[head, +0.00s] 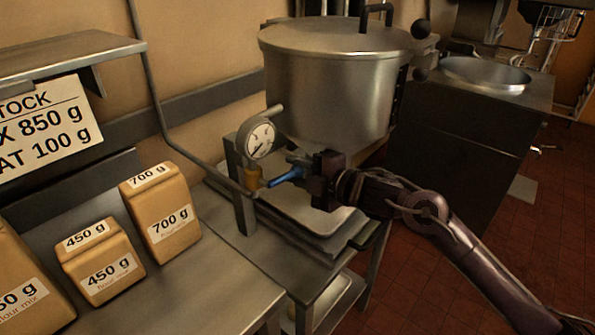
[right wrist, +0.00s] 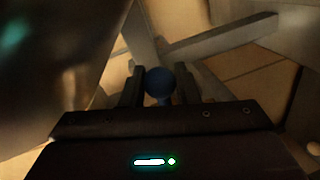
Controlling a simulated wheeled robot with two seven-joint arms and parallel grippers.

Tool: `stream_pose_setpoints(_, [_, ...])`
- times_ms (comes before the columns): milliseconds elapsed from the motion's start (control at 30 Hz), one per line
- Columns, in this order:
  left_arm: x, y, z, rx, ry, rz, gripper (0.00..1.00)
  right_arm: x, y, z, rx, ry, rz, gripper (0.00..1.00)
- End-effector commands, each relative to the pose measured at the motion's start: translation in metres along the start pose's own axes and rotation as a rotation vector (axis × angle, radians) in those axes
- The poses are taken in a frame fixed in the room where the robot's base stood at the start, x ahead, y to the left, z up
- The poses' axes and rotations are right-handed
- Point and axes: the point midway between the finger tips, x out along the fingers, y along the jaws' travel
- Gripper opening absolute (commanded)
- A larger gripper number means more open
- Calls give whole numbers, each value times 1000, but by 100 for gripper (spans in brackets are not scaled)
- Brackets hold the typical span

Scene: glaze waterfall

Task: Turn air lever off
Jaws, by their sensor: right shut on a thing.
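The blue air lever (head: 286,177) sticks out to the right of a brass-coloured valve body (head: 252,177) below a round pressure gauge (head: 260,138). My right gripper (head: 303,172) reaches in from the right and is at the lever's outer end. In the right wrist view the lever's rounded blue end (right wrist: 159,84) sits between the two dark fingers of my right gripper (right wrist: 160,88), which is shut on it. The fingers hide part of the lever. My left gripper is in neither view.
A large steel pot (head: 330,85) hangs just above my right gripper. A steel tray (head: 312,212) lies below it. Paper flour bags, such as the 700 g bag (head: 163,212), stand on the steel table (head: 205,285) at left. Red tiled floor (head: 420,265) is open at right.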

Motion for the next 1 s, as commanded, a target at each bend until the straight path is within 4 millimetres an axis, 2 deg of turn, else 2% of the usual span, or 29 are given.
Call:
stream_pose_setpoints(33, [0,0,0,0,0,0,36,0,1,0,1,0,2,32])
stream_pose_setpoints(167, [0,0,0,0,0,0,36,0,1,0,1,1,2,48])
stream_pose_setpoints(467, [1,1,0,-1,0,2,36,-2,0,0,1,1,1,48])
stream_pose_setpoints(567, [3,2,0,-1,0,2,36,-12,-1,1,1,-1,1,48])
stream_pose_setpoints(833, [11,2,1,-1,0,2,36,-58,-2,1,-2,-2,-1,48])
stream_pose_setpoints(1000, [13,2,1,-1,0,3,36,-75,-1,0,0,0,1,48])
